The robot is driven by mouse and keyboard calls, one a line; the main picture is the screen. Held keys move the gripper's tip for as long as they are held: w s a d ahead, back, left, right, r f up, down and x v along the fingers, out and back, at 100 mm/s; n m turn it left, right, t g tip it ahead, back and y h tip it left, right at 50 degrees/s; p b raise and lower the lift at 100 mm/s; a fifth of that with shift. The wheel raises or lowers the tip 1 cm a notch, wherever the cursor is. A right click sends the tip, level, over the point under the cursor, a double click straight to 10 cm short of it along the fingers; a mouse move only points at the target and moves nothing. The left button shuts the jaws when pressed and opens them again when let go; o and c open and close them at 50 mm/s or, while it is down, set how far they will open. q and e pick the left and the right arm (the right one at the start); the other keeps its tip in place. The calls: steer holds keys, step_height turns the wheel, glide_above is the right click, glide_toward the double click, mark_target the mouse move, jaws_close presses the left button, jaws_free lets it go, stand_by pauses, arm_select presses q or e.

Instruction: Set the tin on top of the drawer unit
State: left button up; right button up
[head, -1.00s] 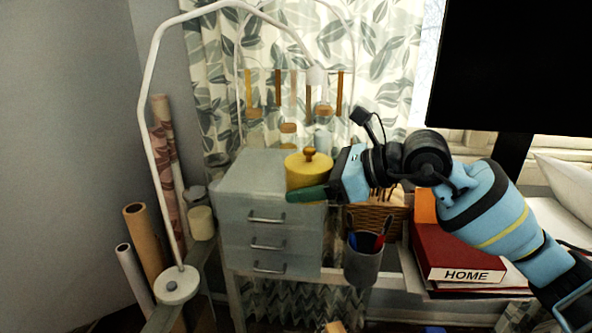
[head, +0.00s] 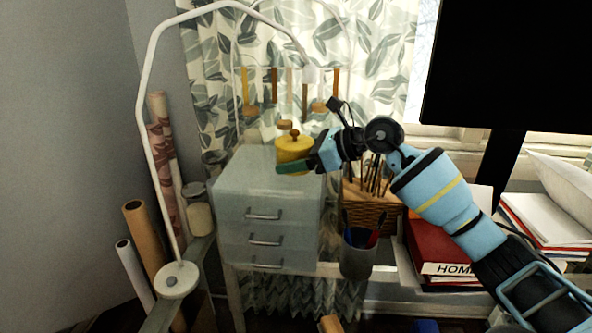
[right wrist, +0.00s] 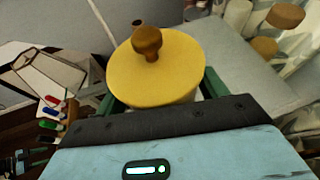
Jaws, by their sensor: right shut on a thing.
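The tin (head: 292,150) is yellow and round, with a brown knob on its lid. My right gripper (head: 292,168) is shut on it, its green fingers around the tin's sides. The tin also shows upright in the right wrist view (right wrist: 165,80), between the fingers (right wrist: 160,92). The drawer unit (head: 238,211) is pale grey with three handled drawers. In the head view the tin appears over the right back part of its top. I cannot tell whether it touches the top. My left gripper is out of view.
A wicker basket (head: 372,211) and a pen cup (head: 358,256) stand right of the drawer unit. A white curved lamp arm (head: 148,110) rises at the left. A glass jar (head: 197,212) stands at its left. The front of the unit's top is clear.

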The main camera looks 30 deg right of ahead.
mark_target(296, 181)
steer(key=shift+f, duration=1.55)
steer(key=shift+f, duration=0.2)
steer(key=o, duration=1.3)
